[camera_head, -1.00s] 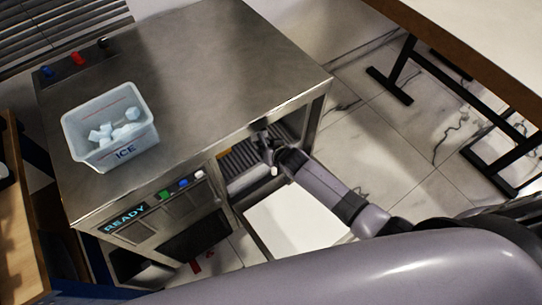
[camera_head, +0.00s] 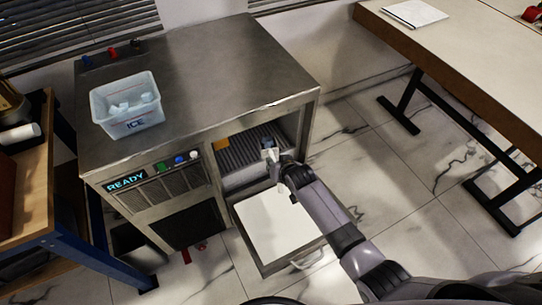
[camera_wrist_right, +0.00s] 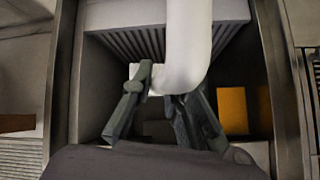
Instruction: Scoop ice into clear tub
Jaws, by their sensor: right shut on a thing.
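The clear tub (camera_head: 128,122), marked ICE, stands upright on the steel top of the ice machine (camera_head: 215,75). Several pale ice cubes (camera_head: 134,104) lie in it. My right gripper (camera_head: 270,153) is at the machine's open bin, below and to the right of the tub. In the right wrist view its fingers (camera_wrist_right: 160,88) are shut on a thick white handle (camera_wrist_right: 188,45), which looks like a scoop's. The scoop's bowl, if there, is hidden, and I cannot see ice in the bin. My left gripper is not in view.
A white-faced door or drawer (camera_head: 276,222) with a handle is open below the bin. The bin's side walls stand close around the right gripper. An orange block (camera_head: 221,145) sits at the bin's left. Tables (camera_head: 465,62) stand at both sides.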

